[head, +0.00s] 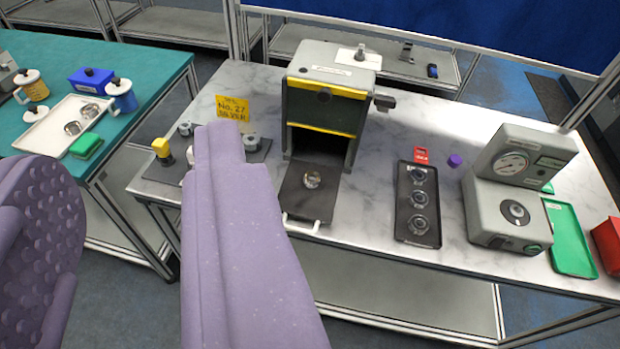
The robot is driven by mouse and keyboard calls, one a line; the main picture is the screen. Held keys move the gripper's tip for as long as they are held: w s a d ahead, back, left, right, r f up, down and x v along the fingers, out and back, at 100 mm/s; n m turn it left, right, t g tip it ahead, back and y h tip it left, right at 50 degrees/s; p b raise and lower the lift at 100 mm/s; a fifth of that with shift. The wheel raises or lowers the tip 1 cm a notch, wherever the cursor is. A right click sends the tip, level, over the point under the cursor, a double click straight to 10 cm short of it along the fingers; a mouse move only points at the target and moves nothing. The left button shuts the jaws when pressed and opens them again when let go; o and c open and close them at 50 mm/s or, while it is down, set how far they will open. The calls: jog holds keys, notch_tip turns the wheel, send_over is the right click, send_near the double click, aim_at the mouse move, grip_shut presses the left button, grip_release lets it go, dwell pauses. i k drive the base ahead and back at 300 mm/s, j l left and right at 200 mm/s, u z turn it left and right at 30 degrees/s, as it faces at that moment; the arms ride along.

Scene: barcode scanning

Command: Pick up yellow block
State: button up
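A small yellow block (161,147) stands on a dark mat (165,171) near the left edge of the marble-topped table. It appears to sit on top of a darker piece, but it is too small to tell. My gripper (132,160) shows as two purple fingers, a bumpy one at the far left and a long one in the middle. They are wide apart with nothing between them. In the picture the yellow block lies beyond the gap, nearer the right finger. The right finger hides part of the mat.
A yellow sign (232,108) and small grey pieces are near the mat. A grey machine (325,100) with an open front stands behind. A black tray (417,205), a gauge device (508,190) and a green tray (570,240) are to the right. A teal table (60,50) is at left.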

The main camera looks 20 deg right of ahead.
aim_at(161, 146)
jog(key=i+j, duration=0.3)
jog(key=i, duration=0.2)
jog(key=i+j, duration=0.3)
jog(key=i, duration=0.15)
jog(key=i+j+u, duration=0.1)
jog(key=i+j, duration=0.2)
jog(key=i, duration=0.2)
jog(key=i+j, duration=0.25)
jog(key=i, duration=0.25)
